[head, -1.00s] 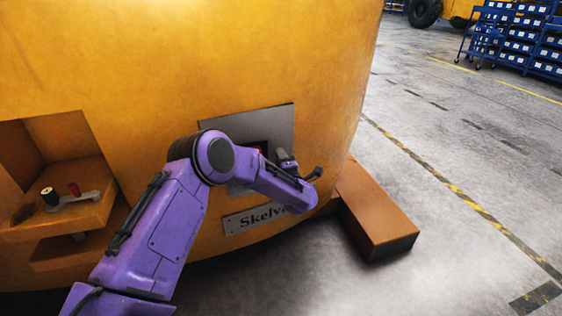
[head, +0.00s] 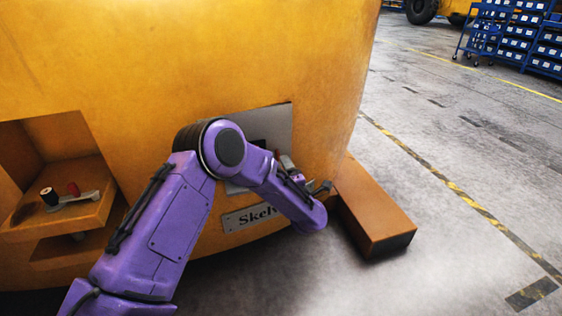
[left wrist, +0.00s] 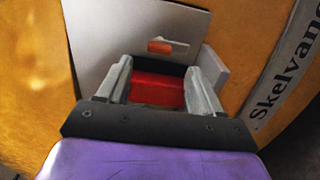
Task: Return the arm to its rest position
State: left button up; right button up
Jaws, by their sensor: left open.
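My left arm comes in from the lower left of the head view, bent in front of the yellow casting (head: 290,50). My left gripper (left wrist: 159,66) is open in the left wrist view, its two grey fingers apart and facing a grey metal plate (left wrist: 105,35). A red piece (left wrist: 155,90) shows between the fingers in a dark opening; I cannot tell its depth, and nothing looks gripped. In the head view the plate (head: 268,118) is partly covered by my arm, and the fingers are mostly hidden behind it. My right gripper is not in view.
A recess at left has a ledge (head: 60,225) with a black-topped knob and a red knob. A nameplate (head: 245,218) sits below the metal plate. A brown block (head: 375,215) juts onto the floor at right. Blue bin racks (head: 510,40) stand far off; the floor between is clear.

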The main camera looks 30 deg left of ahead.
pick_arm(q)
jog(key=shift+v, duration=1.65)
